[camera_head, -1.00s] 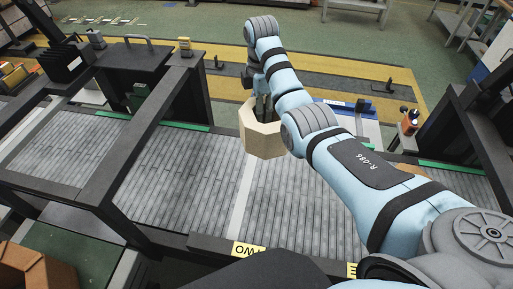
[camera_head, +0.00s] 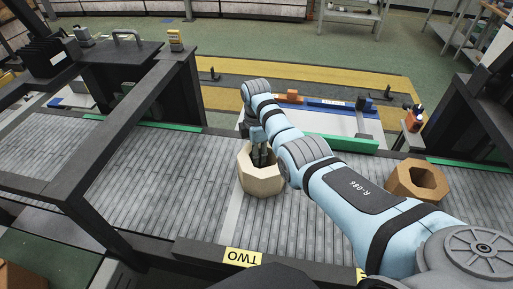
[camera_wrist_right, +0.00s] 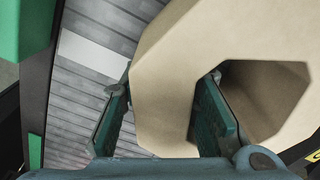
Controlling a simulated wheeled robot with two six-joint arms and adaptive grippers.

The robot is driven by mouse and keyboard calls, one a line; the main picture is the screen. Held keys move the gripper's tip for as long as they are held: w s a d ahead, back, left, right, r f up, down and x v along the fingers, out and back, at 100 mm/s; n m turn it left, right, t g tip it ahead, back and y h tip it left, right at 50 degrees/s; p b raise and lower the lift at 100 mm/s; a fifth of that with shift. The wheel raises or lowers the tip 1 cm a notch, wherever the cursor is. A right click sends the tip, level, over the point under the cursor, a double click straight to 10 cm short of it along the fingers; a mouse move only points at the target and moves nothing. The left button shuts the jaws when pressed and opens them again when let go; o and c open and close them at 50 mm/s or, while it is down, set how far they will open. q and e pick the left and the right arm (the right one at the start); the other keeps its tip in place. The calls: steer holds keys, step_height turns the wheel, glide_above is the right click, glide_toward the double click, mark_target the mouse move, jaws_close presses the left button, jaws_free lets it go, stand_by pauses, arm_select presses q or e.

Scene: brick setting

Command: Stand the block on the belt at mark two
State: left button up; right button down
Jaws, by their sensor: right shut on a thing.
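A pale beige, hollow, many-sided block (camera_head: 259,183) is at the belt (camera_head: 165,185), over the white cross stripe (camera_head: 231,217) that runs to the yellow TWO label (camera_head: 243,257). My right gripper (camera_head: 262,154) is shut on the block's wall. In the right wrist view one finger of the gripper (camera_wrist_right: 165,118) is outside the block (camera_wrist_right: 165,70) and the other is inside its hole. The block's hole faces up in the head view. The stripe shows to the block's left in the wrist view (camera_wrist_right: 92,55). I cannot tell whether the block's underside touches the belt. My left gripper is out of view.
An orange-brown hollow block (camera_head: 418,181) stands on the belt at the right. A dark frame (camera_head: 150,110) crosses the belt at the left. Green strips (camera_head: 340,144) line the belt's far edge. The belt between the frame and the stripe is clear.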

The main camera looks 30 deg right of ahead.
steer(key=shift+w+r, duration=0.1)
steer(key=c, duration=1.6)
jaws_free()
steer(key=o, duration=0.4)
steer(key=shift+s, duration=0.2)
steer(key=shift+r, duration=0.1)
steer(key=r+p, duration=0.1)
steer(key=r, duration=0.5)
steer(key=r+p, duration=0.1)
steer(key=r, duration=0.5)
steer(key=shift+w, duration=0.2)
steer(key=shift+f, duration=0.15)
